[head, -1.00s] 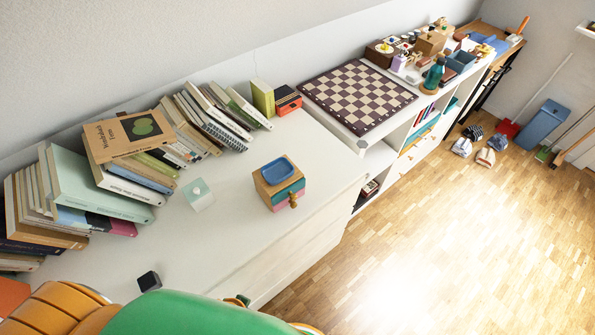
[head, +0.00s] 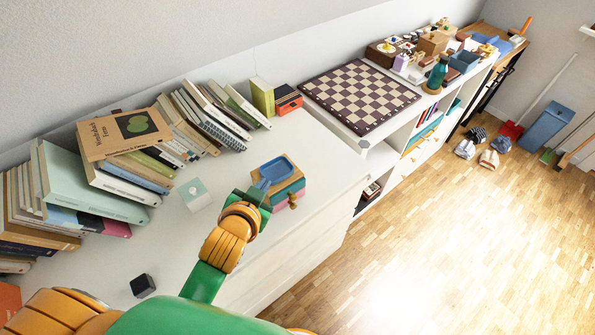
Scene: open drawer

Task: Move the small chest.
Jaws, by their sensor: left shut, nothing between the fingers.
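The small chest (head: 289,190) is a little wooden box with coloured drawer fronts, a knob on its front and a blue tray-like recess on top. It stands upright on the white dresser top (head: 325,155) near its front edge. My left gripper (head: 264,185) is shut and empty, at the left side of the chest's top, by the blue recess. It hides part of the chest's left side, and I cannot tell whether it touches. My right gripper is not in view.
A small pale box (head: 195,195) stands left of the chest, and a dark cube (head: 143,285) lies nearer me. Rows of books (head: 85,185) line the wall. A chessboard (head: 360,95) lies beyond the chest. Bare white surface surrounds the chest's back and right.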

